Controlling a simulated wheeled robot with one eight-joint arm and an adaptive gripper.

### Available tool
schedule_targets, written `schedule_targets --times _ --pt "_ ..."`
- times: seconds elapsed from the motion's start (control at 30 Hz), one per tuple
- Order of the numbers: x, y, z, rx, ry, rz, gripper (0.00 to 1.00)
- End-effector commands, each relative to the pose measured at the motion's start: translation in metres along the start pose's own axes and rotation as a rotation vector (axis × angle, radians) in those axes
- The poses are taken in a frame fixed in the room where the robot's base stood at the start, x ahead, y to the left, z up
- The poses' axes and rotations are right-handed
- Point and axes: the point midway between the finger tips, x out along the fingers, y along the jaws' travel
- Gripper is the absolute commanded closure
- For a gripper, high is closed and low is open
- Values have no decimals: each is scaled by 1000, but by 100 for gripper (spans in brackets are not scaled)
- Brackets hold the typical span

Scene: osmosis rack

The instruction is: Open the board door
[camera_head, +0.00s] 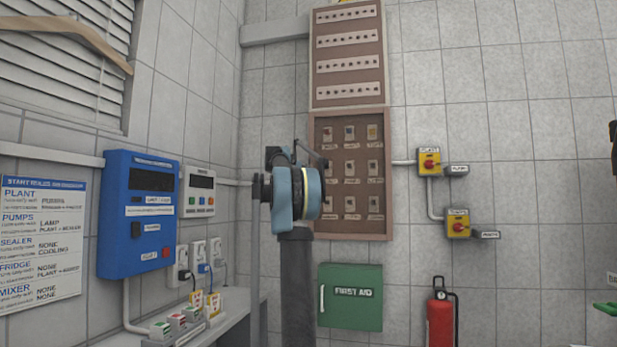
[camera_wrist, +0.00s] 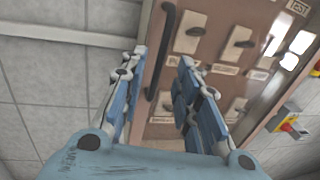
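The board (camera_head: 382,205) is a brown wall panel with rows of labelled switches behind a door that looks shut. It also shows in the wrist view (camera_wrist: 205,79). A dark upright bar handle (camera_wrist: 155,75) runs along the door's left side in the wrist view. My gripper (camera_wrist: 163,57) is open, its two blue-grey fingers pointing at the board. In the wrist view the handle appears between the fingertips, and I cannot tell whether either finger touches it. In the head view my arm and gripper (camera_head: 318,160) hide the board's left edge and the handle.
A second brown panel (camera_head: 348,55) hangs directly above. Yellow-and-red switches (camera_head: 429,162) are on the wall to the right. A green first aid box (camera_head: 350,297) hangs below, with a red extinguisher (camera_head: 441,318) beside it. A blue control box (camera_head: 140,215) is on the left wall.

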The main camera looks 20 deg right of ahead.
Motion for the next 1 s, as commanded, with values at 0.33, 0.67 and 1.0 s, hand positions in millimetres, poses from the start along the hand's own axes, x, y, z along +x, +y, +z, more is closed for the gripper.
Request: schedule_targets --times 0.33,0.67,1.0 --pt "49 -1 0 0 0 -1 71" --pt "69 0 0 1 0 0 71" --pt "70 0 0 1 0 0 80"
